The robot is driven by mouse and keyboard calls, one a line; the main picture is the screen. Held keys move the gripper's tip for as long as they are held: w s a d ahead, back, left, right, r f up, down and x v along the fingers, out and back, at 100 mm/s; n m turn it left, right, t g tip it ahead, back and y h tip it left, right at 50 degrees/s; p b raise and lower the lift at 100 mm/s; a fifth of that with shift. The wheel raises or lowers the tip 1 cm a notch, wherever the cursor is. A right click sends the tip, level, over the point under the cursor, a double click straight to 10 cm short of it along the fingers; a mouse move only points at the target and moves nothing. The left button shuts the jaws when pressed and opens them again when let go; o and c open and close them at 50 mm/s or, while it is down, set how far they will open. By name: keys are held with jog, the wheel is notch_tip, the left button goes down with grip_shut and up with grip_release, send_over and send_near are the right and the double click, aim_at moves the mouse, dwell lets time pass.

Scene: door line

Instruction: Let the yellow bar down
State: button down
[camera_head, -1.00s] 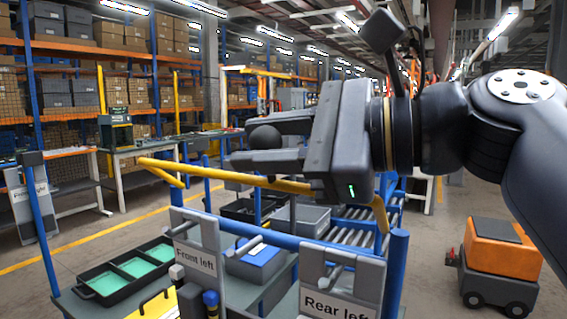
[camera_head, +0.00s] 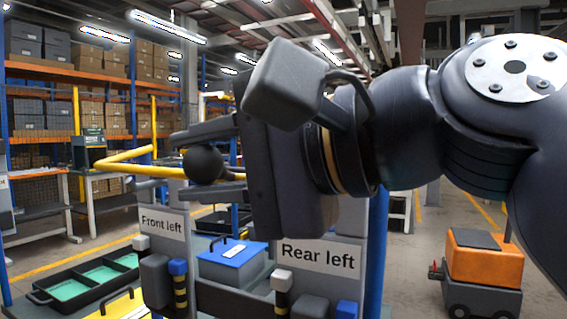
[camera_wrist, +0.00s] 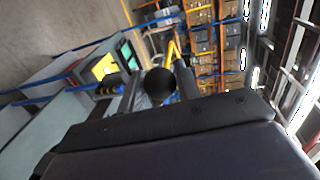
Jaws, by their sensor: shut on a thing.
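The yellow bar (camera_head: 150,171) runs roughly level from a bent far end at the left to behind my gripper (camera_head: 186,166). Its right part is hidden by the gripper. A black ball knob (camera_head: 204,162) sits between my two fingers, which are closed on it. The knob also shows in the wrist view (camera_wrist: 159,86), between the fingers, with a piece of yellow (camera_wrist: 174,50) behind it. How the knob joins the bar is hidden. Below the bar stand grey posts with a "Front left" sign (camera_head: 163,224) and a "Rear left" sign (camera_head: 318,256).
A black tray with green compartments (camera_head: 92,283) and a blue-lidded box (camera_head: 232,258) lie below the bar. An orange and black cart (camera_head: 484,262) is on the floor at right. Shelving (camera_head: 70,90) stands far behind.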

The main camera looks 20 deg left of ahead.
jog(key=shift+f+n+b, duration=0.6)
jog(key=shift+f+b, duration=0.05)
jog(key=shift+f, duration=0.35)
jog(key=c, duration=1.1)
grip_release()
jog(key=shift+o, duration=0.2)
